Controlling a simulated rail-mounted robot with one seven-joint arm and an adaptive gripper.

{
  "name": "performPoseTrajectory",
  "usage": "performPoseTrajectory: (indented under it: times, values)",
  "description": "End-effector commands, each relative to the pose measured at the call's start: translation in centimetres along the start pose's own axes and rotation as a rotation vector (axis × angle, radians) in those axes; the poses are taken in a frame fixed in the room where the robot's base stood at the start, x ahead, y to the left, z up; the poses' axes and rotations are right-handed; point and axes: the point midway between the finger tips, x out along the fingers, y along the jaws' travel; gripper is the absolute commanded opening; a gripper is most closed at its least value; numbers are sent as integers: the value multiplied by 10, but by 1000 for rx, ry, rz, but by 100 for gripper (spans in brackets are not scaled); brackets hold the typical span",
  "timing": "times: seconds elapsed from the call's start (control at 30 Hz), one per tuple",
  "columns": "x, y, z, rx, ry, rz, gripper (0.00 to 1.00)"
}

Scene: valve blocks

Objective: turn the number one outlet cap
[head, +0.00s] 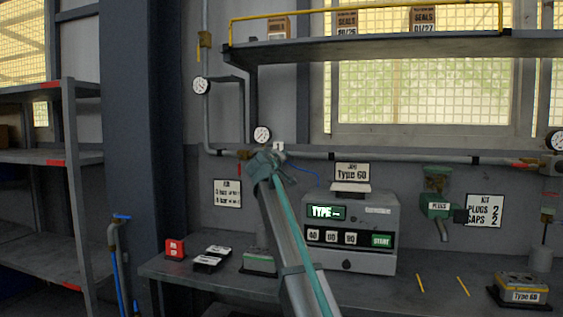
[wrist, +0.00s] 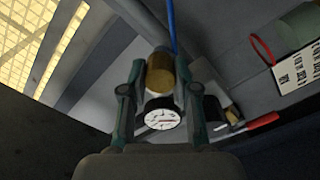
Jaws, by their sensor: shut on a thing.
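The number one outlet is marked by a small "1" plate (head: 278,146) on the wall pipe in the head view. My gripper (head: 266,160) is raised to the pipe just beside and below that plate and hides the cap there. In the wrist view a brass-coloured cylindrical cap (wrist: 160,76) sits between the two fingers of my gripper (wrist: 163,84), which is shut on it. A round white dial gauge (wrist: 162,119) shows nearer the camera, between the fingers. In the head view a gauge (head: 262,134) stands just above my gripper.
The wall pipe (head: 400,157) runs right from the outlet. Below it a workbench (head: 400,298) carries a grey test box (head: 350,232), a red block (head: 175,248) and a Type 60 valve block (head: 524,290). A shelf (head: 400,46) hangs above. A blue hose (wrist: 171,28) passes beyond the cap.

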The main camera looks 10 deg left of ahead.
Motion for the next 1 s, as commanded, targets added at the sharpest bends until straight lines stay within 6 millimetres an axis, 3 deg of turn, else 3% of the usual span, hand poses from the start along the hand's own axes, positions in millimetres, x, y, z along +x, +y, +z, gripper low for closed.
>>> performPoseTrajectory:
  times: [0.3,0.33,0.5,0.83,1.0]
  values:
    - [0,0,1,1,-2,-1,0]
    - [0,0,1,1,-2,-1,31]
    - [0,0,1,0,-1,-1,55]
    - [-2,0,0,0,0,0,55]
    - [-13,0,1,0,0,0,55]
